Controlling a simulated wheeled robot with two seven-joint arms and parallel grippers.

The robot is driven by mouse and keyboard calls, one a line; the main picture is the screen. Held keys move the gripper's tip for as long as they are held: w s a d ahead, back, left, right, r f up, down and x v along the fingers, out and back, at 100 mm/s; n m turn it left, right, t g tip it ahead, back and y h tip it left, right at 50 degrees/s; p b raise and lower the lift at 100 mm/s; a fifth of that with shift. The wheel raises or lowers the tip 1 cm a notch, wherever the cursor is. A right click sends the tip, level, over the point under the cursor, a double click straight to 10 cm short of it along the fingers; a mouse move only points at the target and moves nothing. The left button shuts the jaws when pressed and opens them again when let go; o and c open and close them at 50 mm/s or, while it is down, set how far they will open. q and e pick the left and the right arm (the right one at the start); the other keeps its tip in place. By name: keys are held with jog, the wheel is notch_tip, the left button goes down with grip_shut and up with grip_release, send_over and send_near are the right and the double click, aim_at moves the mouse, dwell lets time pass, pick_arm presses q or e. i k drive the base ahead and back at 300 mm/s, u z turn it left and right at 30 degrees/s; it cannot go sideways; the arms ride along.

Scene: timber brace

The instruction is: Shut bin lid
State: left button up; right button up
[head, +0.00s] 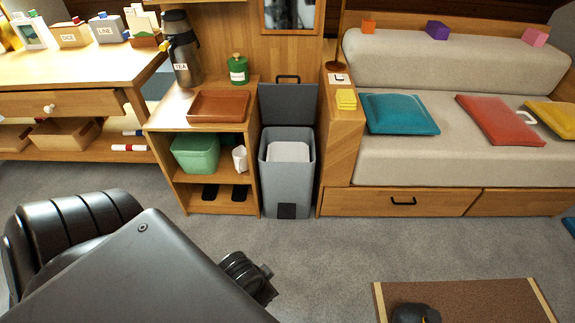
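The grey bin (287,185) stands on the floor between the wooden shelf unit and the sofa. Its lid (289,104) is open and stands upright at the back of the bin, with a dark handle (288,78) at its top edge. Something pale (288,152) shows inside the bin's mouth. A black pedal-like patch (287,211) is at the bin's front foot. Large black parts of my own body fill the lower left, well short of the bin. I make out no fingertips of either gripper.
The shelf unit (218,187) holds a brown tray (218,106), a green pot (238,70) and a TEA flask (181,48). The sofa (440,167) stands right of the bin. Grey carpet (325,255) before the bin is clear. A brown mat (475,300) lies at lower right.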

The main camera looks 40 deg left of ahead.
aim_at(280, 103)
jog(key=u, duration=0.75)
jog(key=k, duration=0.6)
jog(key=z, duration=0.1)
jog(key=i, duration=1.1)
jog(key=u, duration=1.55)
jog(key=i, duration=0.35)
jog(key=u, duration=0.3)
